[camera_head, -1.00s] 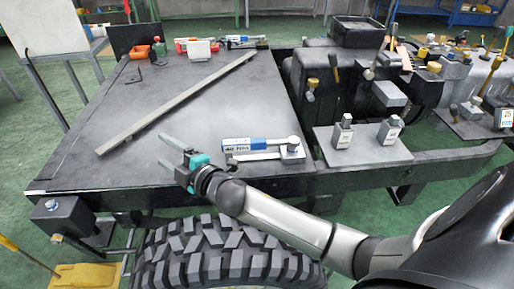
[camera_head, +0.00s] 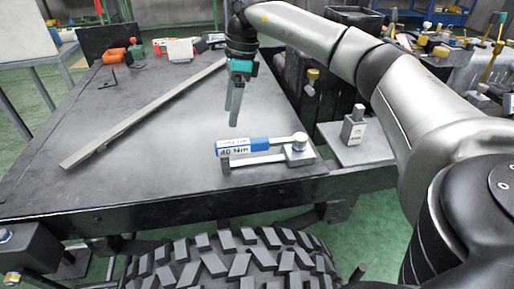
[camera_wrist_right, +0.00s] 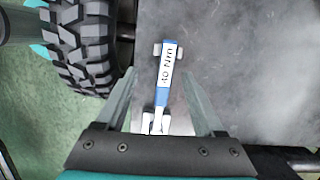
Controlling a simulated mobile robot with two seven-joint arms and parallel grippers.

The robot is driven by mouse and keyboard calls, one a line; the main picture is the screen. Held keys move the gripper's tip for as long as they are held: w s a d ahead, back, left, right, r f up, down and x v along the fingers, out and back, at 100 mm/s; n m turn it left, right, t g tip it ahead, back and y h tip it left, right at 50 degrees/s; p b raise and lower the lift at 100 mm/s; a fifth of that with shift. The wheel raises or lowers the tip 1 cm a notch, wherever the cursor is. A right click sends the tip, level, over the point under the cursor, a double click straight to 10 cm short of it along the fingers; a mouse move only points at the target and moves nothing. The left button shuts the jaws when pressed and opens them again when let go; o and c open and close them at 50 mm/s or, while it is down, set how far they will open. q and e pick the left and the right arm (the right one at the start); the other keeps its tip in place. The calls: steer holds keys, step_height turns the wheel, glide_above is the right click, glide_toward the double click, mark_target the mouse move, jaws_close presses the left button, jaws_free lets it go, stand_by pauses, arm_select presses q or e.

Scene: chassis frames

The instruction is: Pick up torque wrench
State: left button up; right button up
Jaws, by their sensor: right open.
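The torque wrench (camera_head: 262,144) lies near the front right of the dark table. It has a blue and white handle marked 40 Nm and a silver head to the right, resting on low grey supports. My right gripper (camera_head: 235,115) points down above the table, behind the wrench's handle in the head view. It is open and empty. In the right wrist view the wrench (camera_wrist_right: 166,76) lies below, between the two spread fingers (camera_wrist_right: 159,78), with its head toward the gripper's base. My left gripper is not in view.
A long grey bar (camera_head: 145,112) lies diagonally on the table (camera_head: 190,130). A metal block (camera_head: 353,128) stands on a plate to the right. Orange and red items lie at the back. A large tyre (camera_head: 235,262) is in front. The table's middle is mostly clear.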

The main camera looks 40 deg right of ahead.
steer(key=r+g+h, duration=0.1)
steer(key=r+h, duration=0.1)
glide_above(259, 140)
steer(key=shift+m, duration=0.3)
step_height(259, 140, down, 9)
steer(key=b, duration=0.4)
steer(key=shift+f+b, duration=0.15)
steer(key=shift+b, duration=0.15)
steer(key=shift+f+b, duration=0.5)
steer(key=shift+f, duration=0.4)
step_height(259, 140, down, 3)
steer(key=shift+d+r+b, duration=0.1)
steer(key=shift+r+b, duration=0.05)
steer(key=shift+b, duration=0.75)
arm_select(q)
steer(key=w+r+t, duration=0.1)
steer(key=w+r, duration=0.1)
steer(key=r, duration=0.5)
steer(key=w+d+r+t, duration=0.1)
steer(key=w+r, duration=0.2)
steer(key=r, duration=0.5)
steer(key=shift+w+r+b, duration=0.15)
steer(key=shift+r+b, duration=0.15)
steer(key=shift+b, duration=0.05)
arm_select(e)
steer(key=shift+f, duration=0.75)
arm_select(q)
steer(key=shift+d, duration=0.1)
arm_select(e)
steer(key=shift+c, duration=0.2)
